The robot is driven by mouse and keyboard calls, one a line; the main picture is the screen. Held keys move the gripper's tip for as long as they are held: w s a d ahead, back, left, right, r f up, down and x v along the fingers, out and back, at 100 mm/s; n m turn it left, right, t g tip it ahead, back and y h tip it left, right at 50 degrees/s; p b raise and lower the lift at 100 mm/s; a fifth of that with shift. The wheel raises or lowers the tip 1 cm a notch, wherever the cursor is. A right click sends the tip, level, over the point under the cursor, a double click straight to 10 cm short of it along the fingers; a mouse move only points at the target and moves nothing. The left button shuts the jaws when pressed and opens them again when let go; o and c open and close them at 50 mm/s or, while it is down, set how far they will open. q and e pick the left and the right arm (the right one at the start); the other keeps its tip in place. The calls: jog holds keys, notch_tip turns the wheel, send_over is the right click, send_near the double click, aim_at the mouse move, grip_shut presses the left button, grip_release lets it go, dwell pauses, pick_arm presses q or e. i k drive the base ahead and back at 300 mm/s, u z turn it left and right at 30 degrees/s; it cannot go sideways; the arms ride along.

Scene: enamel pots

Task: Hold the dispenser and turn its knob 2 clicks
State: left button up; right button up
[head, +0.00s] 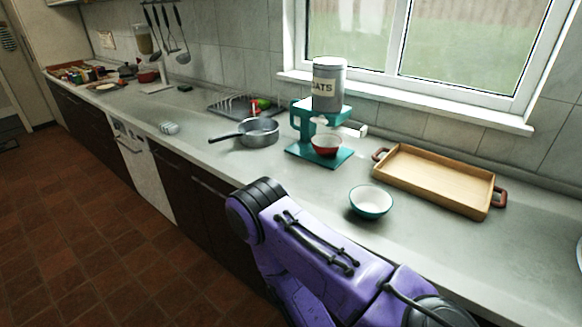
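The dispenser (302,123) is a teal stand with a grey canister (328,84) on top, its label partly reading "ATS". It stands upright on the counter below the window. A pale piece with a dark end (357,129) sticks out at its right side and looks like the knob; its setting is too small to read. A red bowl (326,148), white inside, sits on the dispenser's base under the canister. Neither gripper shows. A purple arm of mine crosses the front, apart from the dispenser, with its hand out of view.
A teal-rimmed white bowl (371,203) stands in front of the dispenser. A wooden tray (436,180) with red-brown handles lies to the right. A grey saucepan (259,133) and a dish rack (232,106) are to the left. The counter (215,160) between saucepan and front edge is clear.

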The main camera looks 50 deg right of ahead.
aim_at(321, 119)
jog(key=u, duration=0.05)
jog(key=i, duration=2.05)
jog(key=z, duration=2.85)
